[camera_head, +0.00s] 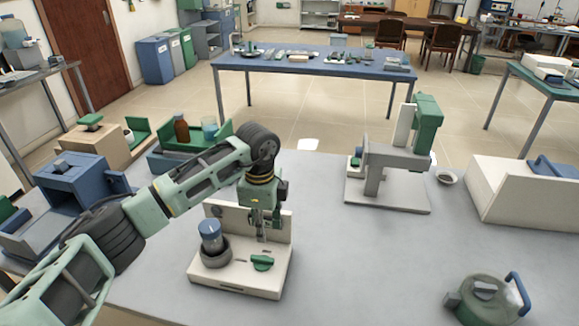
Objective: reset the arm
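My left arm comes in from the left side, bends at a dark joint, and points down. My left gripper (264,234) hangs over a white device (236,281) with an upright back panel. The fingertips are in front of the panel, above a green knob (263,263) on the device's base. I cannot tell whether they touch anything or how far apart they are. A blue-capped jar (211,237) stands in a dark round holder to the gripper's left. My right gripper is not in view.
A green and white stand (386,195) is right of the gripper, with a small bowl (447,176) beside it. A white box (520,190) and a green kettle-like vessel (489,297) are farther right. The grey tabletop (375,265) between them is clear.

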